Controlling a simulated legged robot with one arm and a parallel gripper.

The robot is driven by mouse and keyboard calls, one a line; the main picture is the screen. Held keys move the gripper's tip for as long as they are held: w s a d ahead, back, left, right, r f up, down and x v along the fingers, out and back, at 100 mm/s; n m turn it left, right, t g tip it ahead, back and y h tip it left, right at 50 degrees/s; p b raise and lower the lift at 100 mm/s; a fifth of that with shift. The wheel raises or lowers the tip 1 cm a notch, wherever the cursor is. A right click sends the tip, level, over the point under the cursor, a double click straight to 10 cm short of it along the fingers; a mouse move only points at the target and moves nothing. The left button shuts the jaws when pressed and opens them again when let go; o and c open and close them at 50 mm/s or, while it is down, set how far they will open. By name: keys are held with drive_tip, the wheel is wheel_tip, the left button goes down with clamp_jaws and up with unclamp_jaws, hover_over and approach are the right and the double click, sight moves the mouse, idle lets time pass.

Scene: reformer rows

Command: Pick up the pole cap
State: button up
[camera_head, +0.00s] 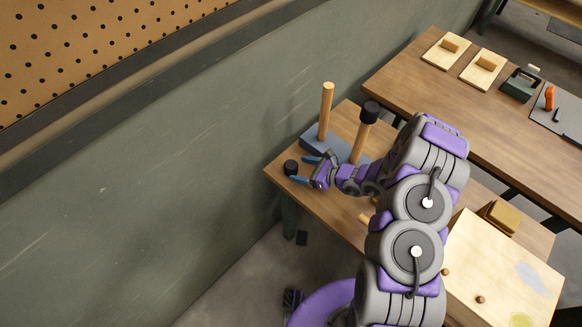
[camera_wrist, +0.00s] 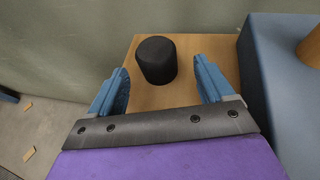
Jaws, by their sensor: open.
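The pole cap, a short black cylinder (camera_head: 291,167), stands on the wooden table near its left corner in the head view. It also shows in the wrist view (camera_wrist: 156,60), upright and just beyond the fingertips, roughly between their lines. My gripper (camera_head: 304,169) is open and empty, its blue fingers (camera_wrist: 162,82) pointing at the cap from the right in the head view. The cap looks apart from both fingers. Another black cap (camera_head: 370,112) sits on top of a wooden pole (camera_head: 361,140). A second pole (camera_head: 326,111) has a bare top.
The poles stand on a blue-grey base (camera_head: 318,142) on the table (camera_head: 285,153), right beside my gripper in the wrist view (camera_wrist: 262,75). A grey-green wall (camera_head: 150,180) runs along the left. A light wooden box (camera_head: 490,270) and another table (camera_head: 400,76) lie to the right.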

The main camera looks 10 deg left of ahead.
sight(297, 169)
drive_tip(key=b+x, duration=0.1)
drive_tip(key=x, duration=0.4)
drive_tip(key=shift+s+a, duration=0.1)
drive_tip(key=shift+a, duration=0.05)
drive_tip(key=shift+r, duration=0.1)
drive_tip(key=c, duration=1)
drive_tip(key=shift+c, duration=0.2)
